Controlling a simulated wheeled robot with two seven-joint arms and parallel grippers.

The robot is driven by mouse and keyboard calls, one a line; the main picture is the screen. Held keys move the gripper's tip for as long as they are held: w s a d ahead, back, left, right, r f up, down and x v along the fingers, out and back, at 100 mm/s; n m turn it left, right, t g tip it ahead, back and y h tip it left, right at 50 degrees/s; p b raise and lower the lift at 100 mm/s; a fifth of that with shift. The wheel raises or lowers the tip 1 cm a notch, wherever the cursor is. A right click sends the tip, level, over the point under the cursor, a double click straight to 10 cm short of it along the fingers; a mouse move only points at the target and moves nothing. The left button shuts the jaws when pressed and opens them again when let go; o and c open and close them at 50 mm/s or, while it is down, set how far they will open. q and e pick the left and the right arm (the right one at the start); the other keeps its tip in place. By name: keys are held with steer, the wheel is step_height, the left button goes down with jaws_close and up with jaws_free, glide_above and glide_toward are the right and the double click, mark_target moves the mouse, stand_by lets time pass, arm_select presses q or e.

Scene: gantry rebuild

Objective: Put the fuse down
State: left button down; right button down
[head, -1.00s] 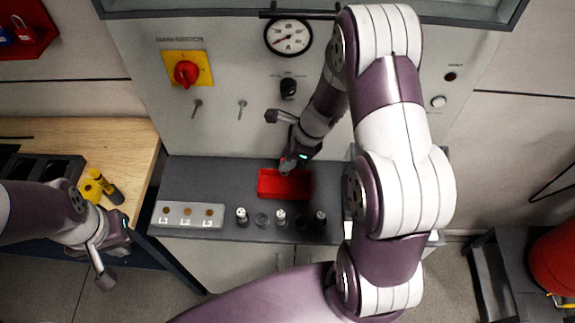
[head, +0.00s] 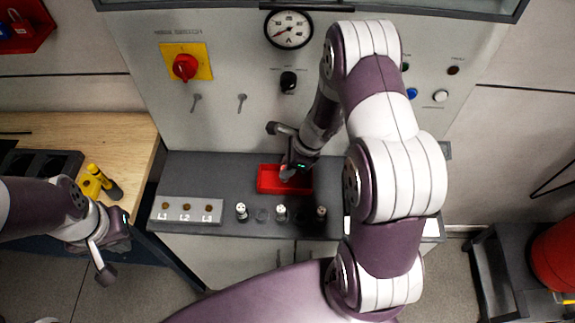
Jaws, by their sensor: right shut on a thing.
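My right gripper (head: 289,176) points down into the red tray (head: 266,189) on the dark grey ledge of the cabinet. It is shut on the fuse, which is mostly hidden by the fingers. Whether the fuse touches the tray floor I cannot tell. In front of the tray, a row of holders carries pale-topped fuses (head: 281,212), with another at the left of the row (head: 241,211) and a darker one at the right (head: 321,213). One holder (head: 262,215) looks empty. My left gripper (head: 117,240) is off to the left, and its fingers are unclear.
A light plate (head: 186,211) marked L1, L2, L3 is left of the holders. The cabinet front has a red rotary switch (head: 185,67), a gauge (head: 289,30) and a black knob (head: 288,82). A wooden bench (head: 135,140) with a yellow-and-black tool (head: 105,182) is at left.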

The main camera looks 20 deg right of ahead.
steer(key=c, duration=1)
jaws_free()
steer(key=shift+r, duration=0.1)
steer(key=shift+r+p, duration=0.65)
steer(key=shift+p, duration=0.15)
steer(key=v, duration=1.1)
steer(key=s+a+r+n+h, duration=0.25)
steer(key=s+n, duration=0.25)
steer(key=n, duration=0.7)
steer(key=s+a+r+n+h, duration=0.2)
steer(key=s+a+r+n, duration=0.3)
steer(key=n, duration=0.7)
step_height(320, 180, down, 6)
steer(key=d+b, duration=0.1)
steer(key=b, duration=0.3)
steer(key=shift+d+f+m+g, duration=0.2)
steer(key=shift+m+g, duration=0.1)
